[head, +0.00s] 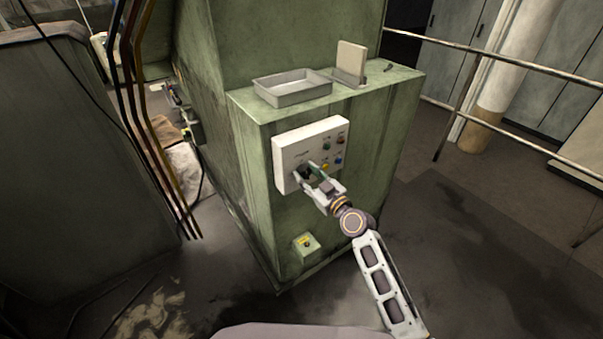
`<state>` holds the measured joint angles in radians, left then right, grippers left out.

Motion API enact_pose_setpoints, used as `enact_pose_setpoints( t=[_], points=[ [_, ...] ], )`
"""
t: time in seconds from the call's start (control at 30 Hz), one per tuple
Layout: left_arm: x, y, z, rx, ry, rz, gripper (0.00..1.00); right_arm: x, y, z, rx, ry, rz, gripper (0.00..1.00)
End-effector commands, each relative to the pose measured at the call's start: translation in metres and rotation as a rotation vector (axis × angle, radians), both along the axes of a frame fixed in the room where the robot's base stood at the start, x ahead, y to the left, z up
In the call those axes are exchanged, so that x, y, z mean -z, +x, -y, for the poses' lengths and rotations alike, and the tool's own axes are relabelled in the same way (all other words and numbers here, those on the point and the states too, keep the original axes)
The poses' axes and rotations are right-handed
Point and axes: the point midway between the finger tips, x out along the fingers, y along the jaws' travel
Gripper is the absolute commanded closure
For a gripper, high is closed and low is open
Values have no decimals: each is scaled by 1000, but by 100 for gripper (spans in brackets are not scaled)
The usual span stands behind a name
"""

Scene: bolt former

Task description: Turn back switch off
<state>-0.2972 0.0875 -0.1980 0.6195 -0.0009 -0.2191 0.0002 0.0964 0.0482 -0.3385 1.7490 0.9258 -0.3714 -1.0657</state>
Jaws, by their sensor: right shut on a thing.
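A white control panel (290,145) is fixed to the front of the green machine cabinet. It carries several small coloured knobs or buttons on its right half. My right gripper (308,174) is at the lower left part of the panel, shut on a small dark switch (307,171). The fingers hide most of the switch, so I cannot tell which way it points. My left gripper does not show in the head view.
A grey metal tray (291,97) and an upright beige plate stand on the cabinet top (385,83). A small box with a yellow face (305,243) sits lower on the cabinet. Pipes and cables run at left. A railing (480,54) stands at right; the floor there is clear.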

Motion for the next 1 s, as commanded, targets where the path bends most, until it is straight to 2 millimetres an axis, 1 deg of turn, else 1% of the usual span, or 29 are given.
enact_pose_setpoints(
  t=[0.03,0.13,0.27,0.47,0.73,0.87,1.0],
  points=[
    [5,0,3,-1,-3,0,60,1,1,0,0,-30,25,98],
    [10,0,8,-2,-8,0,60,1,0,0,-1,-89,67,98],
    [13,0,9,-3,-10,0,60,0,0,0,0,-156,116,98],
    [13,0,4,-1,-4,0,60,-1,0,0,0,-183,136,98],
    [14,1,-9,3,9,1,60,-1,0,0,1,-194,143,98],
    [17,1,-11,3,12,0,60,0,0,0,0,-249,182,98],
    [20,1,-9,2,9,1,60,0,0,0,-1,-340,250,98]
  ],
)
